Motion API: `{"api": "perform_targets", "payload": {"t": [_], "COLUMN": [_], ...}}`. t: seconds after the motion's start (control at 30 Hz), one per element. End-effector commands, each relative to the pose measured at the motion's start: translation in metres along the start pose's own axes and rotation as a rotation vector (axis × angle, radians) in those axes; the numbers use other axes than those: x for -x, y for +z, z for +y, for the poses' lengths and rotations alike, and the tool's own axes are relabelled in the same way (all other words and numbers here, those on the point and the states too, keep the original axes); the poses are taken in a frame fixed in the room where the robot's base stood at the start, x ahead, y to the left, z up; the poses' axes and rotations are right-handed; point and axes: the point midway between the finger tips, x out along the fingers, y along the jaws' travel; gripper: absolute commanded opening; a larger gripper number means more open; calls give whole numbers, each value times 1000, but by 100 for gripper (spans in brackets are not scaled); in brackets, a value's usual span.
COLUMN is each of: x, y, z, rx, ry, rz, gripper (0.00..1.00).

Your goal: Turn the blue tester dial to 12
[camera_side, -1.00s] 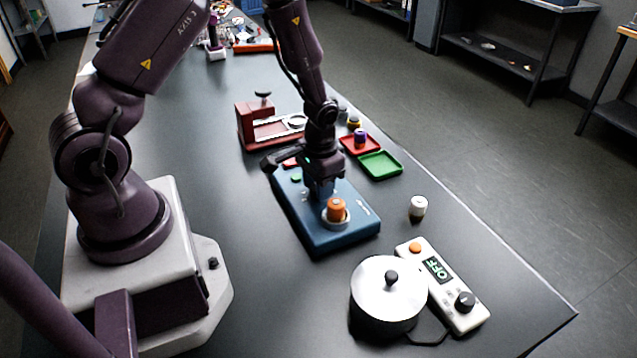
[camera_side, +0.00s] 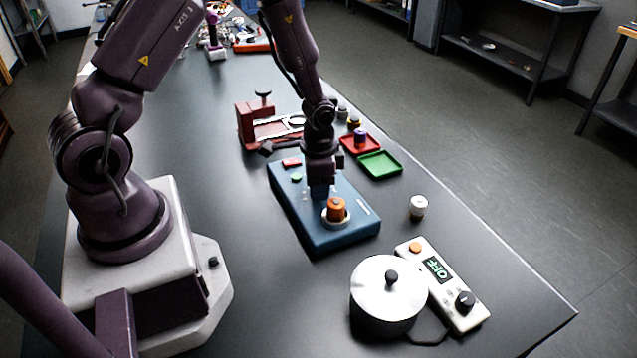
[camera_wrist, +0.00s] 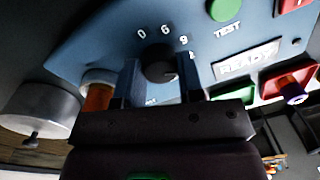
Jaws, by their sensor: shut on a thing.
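The blue tester (camera_side: 352,236) lies on the dark bench, and its top panel (camera_wrist: 90,55) fills much of the wrist view. Its dark dial (camera_wrist: 160,64) sits between the two fingers of my gripper (camera_wrist: 159,80), with one finger on each side. My gripper (camera_side: 320,188) points down and is shut on the dial. In the side view the dial is hidden behind the fingers. The panel marks 0, 6 and 9 show beside the dial; a further mark is partly covered by a finger. I cannot tell clearly where the dial points. The tester's display (camera_wrist: 248,60) reads READY.
An orange cylinder (camera_side: 336,208) stands in the tester's ring socket, close to my gripper. A green button (camera_side: 296,177) and a red one (camera_side: 291,162) are behind. A pot (camera_side: 388,300), a white control box (camera_side: 455,290) and green tray (camera_side: 380,165) stand nearby.

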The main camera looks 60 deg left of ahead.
Motion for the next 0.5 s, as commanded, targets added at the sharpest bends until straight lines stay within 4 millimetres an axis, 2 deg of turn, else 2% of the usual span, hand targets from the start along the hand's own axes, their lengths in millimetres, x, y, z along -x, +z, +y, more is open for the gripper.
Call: {"api": "perform_targets", "payload": {"t": [0.3, 0.33, 0.43, 0.5], "x": [1, 1, 0, 0], "y": [0, 0, 0, 0], "z": [0, 0, 0, 0], "rx": [-4, -4, -3, -3], "ry": [-1, -1, -1, -1], "rz": [-1, -1, -1, -1], "gripper": [11, 37, 60, 60]}}
